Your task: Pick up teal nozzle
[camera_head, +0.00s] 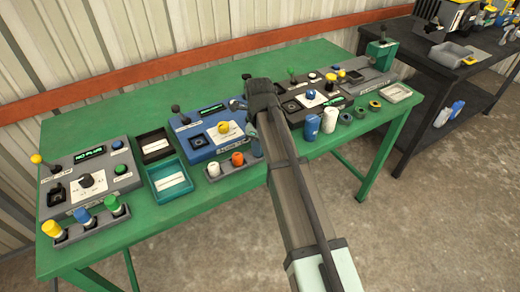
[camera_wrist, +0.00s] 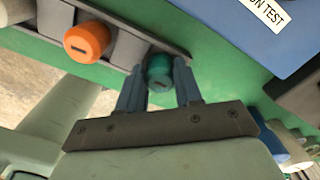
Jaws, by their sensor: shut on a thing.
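The teal nozzle (camera_wrist: 158,74) is a short round cap, seen between the two blue-grey fingers of my gripper (camera_wrist: 158,66) in the wrist view. My gripper is shut on it, one finger on each side. The nozzle is at the end of a grey rack (camera_wrist: 115,44), beside an orange nozzle (camera_wrist: 87,40). I cannot tell whether it is still seated in its slot. In the head view, the rack (camera_head: 235,176) stands near the front of the green table, and my arm covers much of the gripper and nozzle.
In the head view, white (camera_head: 213,169) and orange (camera_head: 237,159) nozzles stand in the rack. A blue test panel (camera_head: 200,142) is behind, a teal tray (camera_head: 168,181) to the left. Blue (camera_head: 312,127) and white (camera_head: 329,119) cylinders stand right of my arm. The green table (camera_head: 140,105) has free room at the back left.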

